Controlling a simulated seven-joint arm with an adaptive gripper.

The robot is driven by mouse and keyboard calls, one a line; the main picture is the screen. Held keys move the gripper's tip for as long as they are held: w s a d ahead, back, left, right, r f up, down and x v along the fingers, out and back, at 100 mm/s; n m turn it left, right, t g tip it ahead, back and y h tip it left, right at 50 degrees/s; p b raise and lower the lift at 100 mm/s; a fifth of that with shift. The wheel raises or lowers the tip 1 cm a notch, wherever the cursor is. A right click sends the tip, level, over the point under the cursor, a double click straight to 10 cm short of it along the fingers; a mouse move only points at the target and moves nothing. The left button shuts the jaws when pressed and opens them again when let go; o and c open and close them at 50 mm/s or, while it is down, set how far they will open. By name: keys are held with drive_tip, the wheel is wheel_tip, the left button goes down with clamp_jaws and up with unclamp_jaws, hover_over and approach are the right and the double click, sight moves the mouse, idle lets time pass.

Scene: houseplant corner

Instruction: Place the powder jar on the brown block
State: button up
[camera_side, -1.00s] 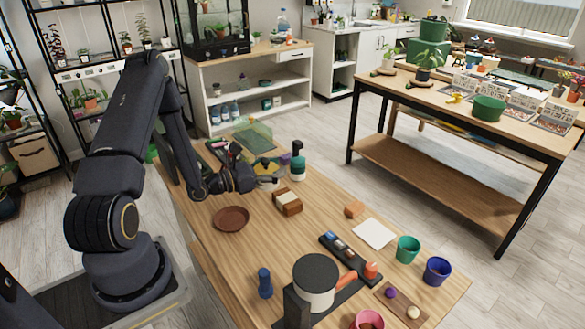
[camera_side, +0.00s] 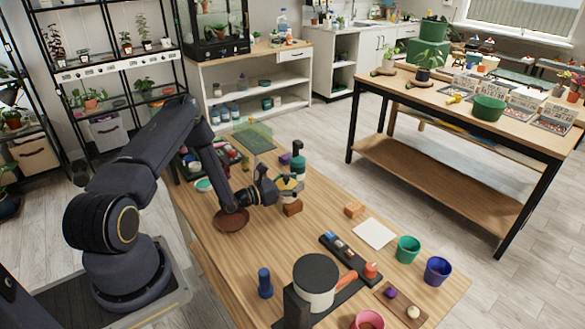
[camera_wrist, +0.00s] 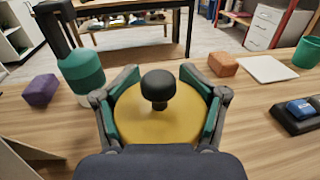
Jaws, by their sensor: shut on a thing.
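The powder jar, with a yellow round lid and a black knob, fills the middle of the wrist view (camera_wrist: 150,122). My gripper (camera_wrist: 160,112) is shut around it, with one green-padded finger on each side. In the side view my gripper (camera_side: 280,187) holds the jar (camera_side: 291,183) upright, right over the brown block (camera_side: 292,209). The block's upper part is hidden by the jar and gripper. I cannot tell whether the jar touches it. In the wrist view the block is hidden beneath the jar.
A green pump bottle (camera_side: 298,165) stands close behind the jar, with a purple block (camera_wrist: 40,90) near it. A brown saucer (camera_side: 231,221) lies left of the block. An orange-brown block (camera_side: 354,209) and a white tile (camera_side: 374,233) lie to the right.

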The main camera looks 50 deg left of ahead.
drive_tip(key=o, duration=1.6)
drive_tip(key=shift+f, duration=0.1)
